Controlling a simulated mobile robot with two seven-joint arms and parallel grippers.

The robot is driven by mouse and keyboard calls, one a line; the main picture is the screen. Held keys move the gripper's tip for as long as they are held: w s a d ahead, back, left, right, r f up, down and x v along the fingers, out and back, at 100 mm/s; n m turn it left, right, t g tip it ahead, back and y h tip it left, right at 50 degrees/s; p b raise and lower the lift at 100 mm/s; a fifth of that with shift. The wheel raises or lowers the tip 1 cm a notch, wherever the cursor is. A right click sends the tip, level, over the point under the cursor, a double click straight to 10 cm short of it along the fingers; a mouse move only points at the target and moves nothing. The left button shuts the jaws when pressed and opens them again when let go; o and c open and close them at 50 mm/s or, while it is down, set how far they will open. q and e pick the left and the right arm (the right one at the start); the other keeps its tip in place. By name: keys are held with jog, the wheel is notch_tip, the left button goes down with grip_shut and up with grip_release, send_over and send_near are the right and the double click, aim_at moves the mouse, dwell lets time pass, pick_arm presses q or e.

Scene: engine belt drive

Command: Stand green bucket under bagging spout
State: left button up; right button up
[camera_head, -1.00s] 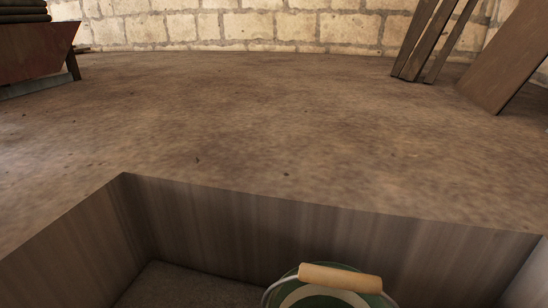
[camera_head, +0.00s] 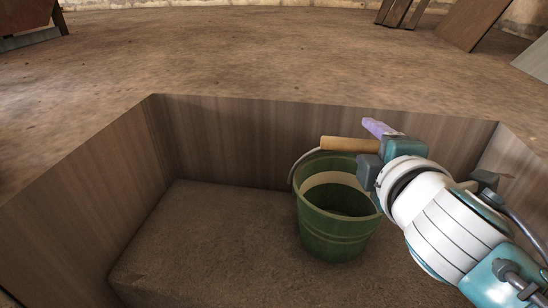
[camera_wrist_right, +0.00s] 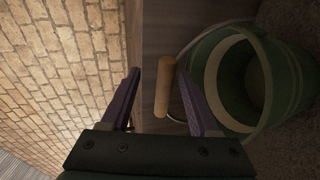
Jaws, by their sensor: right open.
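The green bucket (camera_head: 333,232) stands upright on the floor of a sunken pit, with a pale band inside its rim. Its wire bail is raised, and the wooden handle (camera_head: 349,144) sits above the rim. My right gripper (camera_head: 372,148) is open at the right end of this handle. In the right wrist view, the wooden handle (camera_wrist_right: 164,86) shows between the two purple fingers of the right gripper (camera_wrist_right: 158,74), with gaps on both sides. The bucket (camera_wrist_right: 278,85) is to the right there. I see no bagging spout. My left gripper is not in view.
Wood-grained pit walls (camera_head: 250,140) rise behind and left of the bucket. The pit floor (camera_head: 215,235) left of the bucket is clear. Brown boards (camera_head: 475,22) lean at the back right. A dark red object (camera_head: 25,17) stands at the back left.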

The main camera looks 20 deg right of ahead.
jog(key=w, duration=0.1)
jog(key=w+f+b, duration=0.2)
jog(key=w, duration=0.1)
jog(key=shift+d, duration=0.4)
jog(key=shift+w+d, duration=0.15)
jog(key=shift+w, duration=0.2)
grip_shut()
dwell(0.8)
